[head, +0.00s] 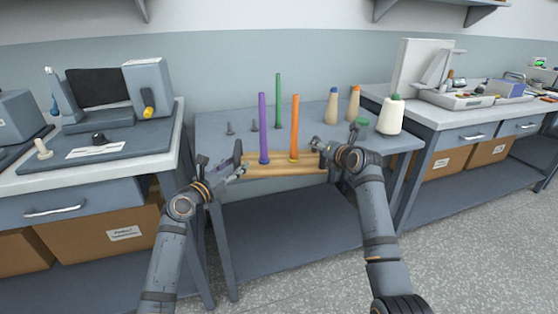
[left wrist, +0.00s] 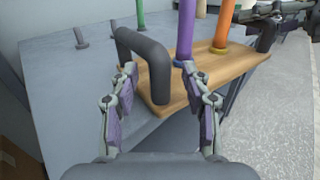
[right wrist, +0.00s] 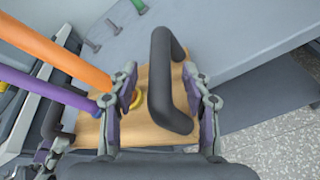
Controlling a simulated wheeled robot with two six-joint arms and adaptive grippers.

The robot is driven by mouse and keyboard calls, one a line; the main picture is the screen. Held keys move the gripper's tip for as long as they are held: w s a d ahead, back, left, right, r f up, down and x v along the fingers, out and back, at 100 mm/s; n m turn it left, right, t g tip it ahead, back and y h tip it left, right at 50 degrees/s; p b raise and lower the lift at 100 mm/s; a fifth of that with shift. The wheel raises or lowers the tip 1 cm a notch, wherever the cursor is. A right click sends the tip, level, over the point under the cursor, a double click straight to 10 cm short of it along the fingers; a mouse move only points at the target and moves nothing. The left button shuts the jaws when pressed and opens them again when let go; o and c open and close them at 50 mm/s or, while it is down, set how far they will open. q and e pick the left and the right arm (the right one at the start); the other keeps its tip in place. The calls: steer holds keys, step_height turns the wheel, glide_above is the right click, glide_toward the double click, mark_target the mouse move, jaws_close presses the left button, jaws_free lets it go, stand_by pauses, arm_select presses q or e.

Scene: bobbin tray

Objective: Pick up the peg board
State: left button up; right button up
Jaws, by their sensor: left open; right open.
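The peg board (head: 280,170) is a wooden board at the front edge of the middle table, with a dark handle at each end. A purple peg (head: 263,130) and an orange peg (head: 295,128) stand on it. My left gripper (left wrist: 160,105) is open, its fingers at either side of the left handle (left wrist: 150,62) in the left wrist view. My right gripper (right wrist: 165,95) is open, its fingers at either side of the right handle (right wrist: 172,80) in the right wrist view. Whether any finger touches a handle I cannot tell.
Behind the board, a green rod (head: 278,100) and short grey pegs (head: 254,125) stand on the grey table (head: 215,125). Side benches flank the table.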

arm_select(q)
jaws_close()
arm_select(e)
jaws_close()
arm_select(q)
steer(key=shift+r, duration=0.1)
arm_select(e)
steer(key=shift+r, duration=0.1)
